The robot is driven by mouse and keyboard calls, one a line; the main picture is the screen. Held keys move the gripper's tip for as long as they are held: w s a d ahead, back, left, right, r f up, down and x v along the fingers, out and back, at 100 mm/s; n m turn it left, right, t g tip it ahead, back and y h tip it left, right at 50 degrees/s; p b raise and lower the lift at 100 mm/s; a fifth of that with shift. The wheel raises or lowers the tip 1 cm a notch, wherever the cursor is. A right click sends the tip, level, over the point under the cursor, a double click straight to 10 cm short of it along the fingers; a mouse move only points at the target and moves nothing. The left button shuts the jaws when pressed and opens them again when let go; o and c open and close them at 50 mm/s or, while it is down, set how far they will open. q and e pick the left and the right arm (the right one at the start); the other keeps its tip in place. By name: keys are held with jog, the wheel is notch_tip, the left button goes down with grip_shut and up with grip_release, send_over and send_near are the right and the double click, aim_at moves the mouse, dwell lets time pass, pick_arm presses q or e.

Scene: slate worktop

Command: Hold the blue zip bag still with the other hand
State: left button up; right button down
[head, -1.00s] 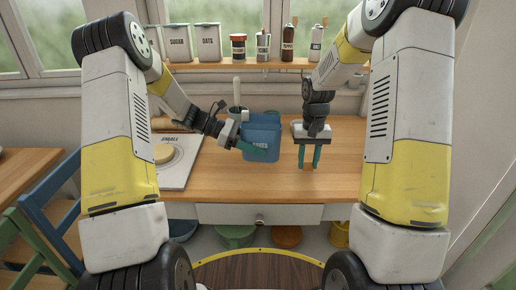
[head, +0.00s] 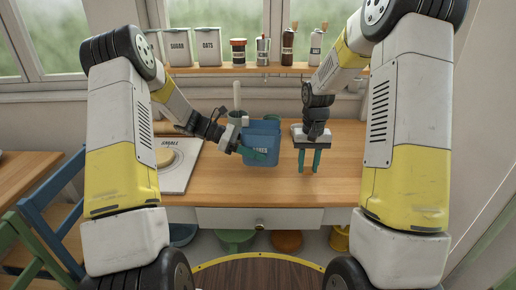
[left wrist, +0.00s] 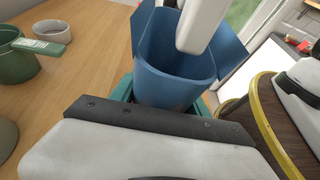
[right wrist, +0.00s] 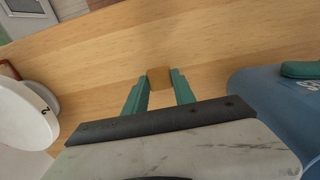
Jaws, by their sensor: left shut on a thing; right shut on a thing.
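In the left wrist view, the bag (left wrist: 168,88) is open at the top and sits between the teal fingers. My right gripper (head: 309,163) points down, to the right of the bag and apart from it. In the right wrist view, its fingers are shut on a small brown block (right wrist: 159,78). The bag (right wrist: 255,95) shows at the right there.
Jars and tins line the shelf (head: 270,71). The worktop (head: 345,175) right of my right gripper is clear.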

pick_arm(q)
jog(key=shift+f, duration=0.65)
jog(key=shift+f, duration=0.2)
jog(key=shift+f, duration=1.1)
jog(key=shift+f, duration=0.1)
jog(key=o, duration=1.3)
jog(key=shift+c, duration=0.5)
jog(key=c, duration=1.2)
jog(key=shift+c, duration=0.2)
